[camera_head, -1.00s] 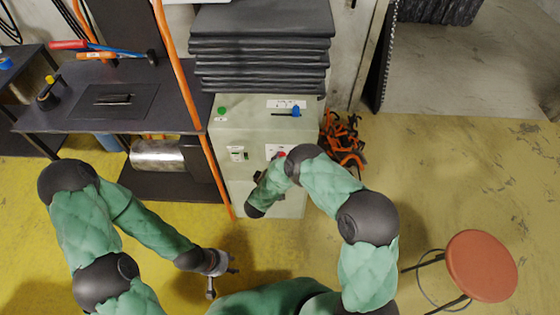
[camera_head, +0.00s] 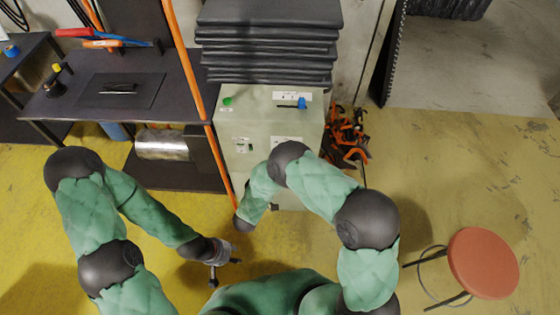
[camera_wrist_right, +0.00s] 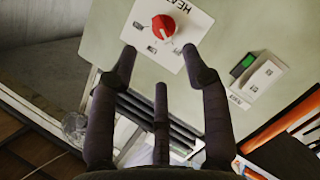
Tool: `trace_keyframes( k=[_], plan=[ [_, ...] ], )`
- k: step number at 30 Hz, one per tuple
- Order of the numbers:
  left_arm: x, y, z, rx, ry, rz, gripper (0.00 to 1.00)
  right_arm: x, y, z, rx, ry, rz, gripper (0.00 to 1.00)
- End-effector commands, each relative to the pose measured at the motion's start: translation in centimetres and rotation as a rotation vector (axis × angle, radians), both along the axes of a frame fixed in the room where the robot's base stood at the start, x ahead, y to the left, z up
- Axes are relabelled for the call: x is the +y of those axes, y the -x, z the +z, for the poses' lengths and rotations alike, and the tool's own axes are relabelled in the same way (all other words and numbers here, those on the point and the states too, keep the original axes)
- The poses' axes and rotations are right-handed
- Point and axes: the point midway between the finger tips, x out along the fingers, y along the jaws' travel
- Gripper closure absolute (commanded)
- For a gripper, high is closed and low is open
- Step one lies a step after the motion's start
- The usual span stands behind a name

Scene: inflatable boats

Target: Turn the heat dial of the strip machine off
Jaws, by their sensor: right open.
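The strip machine (camera_head: 239,168) is a pale grey-green cabinet in the middle of the head view. Its heat dial (camera_wrist_right: 163,27) is red with a white pointer mark, on a white plate (camera_wrist_right: 146,45) with partly cut-off lettering, in the right wrist view. My arm hides the dial in the head view. My right gripper (camera_wrist_right: 158,58) is open and empty, its fingertips just below the dial in the picture and apart from it. My left gripper (camera_head: 224,262) is open and empty over the yellow floor, away from the machine.
A green rocker switch (camera_wrist_right: 242,65) sits right of the dial. The cabinet top has a green button (camera_head: 227,101) and a blue knob (camera_head: 302,103). Dark slabs (camera_head: 266,45) are stacked behind. A workbench (camera_head: 165,90) stands left, a red stool (camera_head: 483,264) right.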

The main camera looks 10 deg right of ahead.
Motion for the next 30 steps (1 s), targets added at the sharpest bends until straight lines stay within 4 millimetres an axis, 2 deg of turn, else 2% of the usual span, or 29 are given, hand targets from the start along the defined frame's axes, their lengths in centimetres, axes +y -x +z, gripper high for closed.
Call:
trace_keyframes(
  k=[3, 9, 26, 30],
  plan=[
    [0.0, 0.0, 0.0, 0.000, 0.000, 0.000, 0.60, 0.9, 1.2, 0.3, 0.000, 0.000, 0.002, 0.52],
    [0.0, 0.0, 0.0, 0.000, 0.000, 0.000, 0.60, 1.4, 2.0, 0.4, 0.002, 0.000, 0.000, 0.52],
    [0.0, 0.0, 0.0, 0.000, 0.000, 0.000, 0.60, 1.4, 2.0, 0.4, 0.002, -0.005, 0.001, 0.52],
    [0.0, 0.0, 0.0, 0.000, 0.000, 0.000, 0.60, 1.1, 1.4, -1.0, 0.023, -0.102, 0.024, 0.52]
  ],
)
